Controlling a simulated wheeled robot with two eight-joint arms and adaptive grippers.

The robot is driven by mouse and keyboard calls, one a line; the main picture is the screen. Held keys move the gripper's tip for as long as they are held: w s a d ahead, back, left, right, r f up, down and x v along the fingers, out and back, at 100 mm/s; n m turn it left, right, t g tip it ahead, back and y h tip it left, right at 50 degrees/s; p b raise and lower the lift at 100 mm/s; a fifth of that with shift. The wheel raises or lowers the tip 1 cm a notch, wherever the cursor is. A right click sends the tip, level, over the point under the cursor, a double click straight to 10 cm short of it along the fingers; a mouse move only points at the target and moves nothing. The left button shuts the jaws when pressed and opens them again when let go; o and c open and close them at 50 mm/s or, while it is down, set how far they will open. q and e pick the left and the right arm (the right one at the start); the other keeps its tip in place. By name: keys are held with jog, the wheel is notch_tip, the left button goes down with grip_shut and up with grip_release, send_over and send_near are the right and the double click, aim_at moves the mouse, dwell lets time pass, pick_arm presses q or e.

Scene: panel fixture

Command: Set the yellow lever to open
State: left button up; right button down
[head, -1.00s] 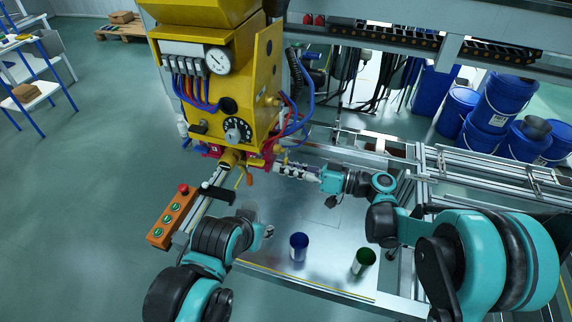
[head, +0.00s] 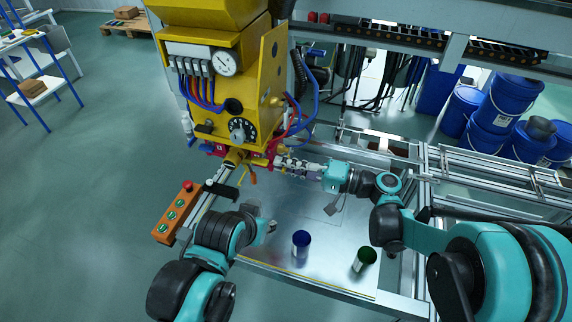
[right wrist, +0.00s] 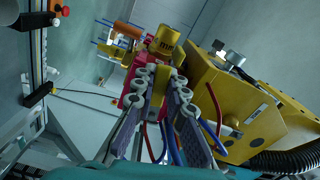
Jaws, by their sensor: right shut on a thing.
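The yellow lever (right wrist: 159,88) shows in the right wrist view as a yellow piece between my right fingertips, against the red part of the machine. My right gripper (right wrist: 158,92) is shut on it; its two fingers hide much of it. In the head view the right gripper (head: 281,162) reaches in from the right to the red parts under the yellow machine (head: 218,110), and the lever there is mostly hidden. My left gripper (head: 270,226) is low over the metal table, away from the machine. Its fingers are too small to tell open from shut.
A blue cup (head: 301,239) and a green cup (head: 366,258) stand on the metal table (head: 285,262). An orange button box (head: 176,212) is left of it. Hoses (head: 312,100) hang beside the machine. Blue buckets (head: 492,128) stand behind at right.

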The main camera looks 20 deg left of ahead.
jog(key=shift+r+m, duration=0.4)
jog(key=shift+m, duration=0.7)
jog(key=c, duration=1.5)
grip_release()
jog(key=shift+c, duration=0.2)
jog(key=shift+d, duration=0.15)
jog(key=d, duration=1.1)
jog(key=shift+s+d, duration=0.25)
jog(key=shift+d, duration=0.15)
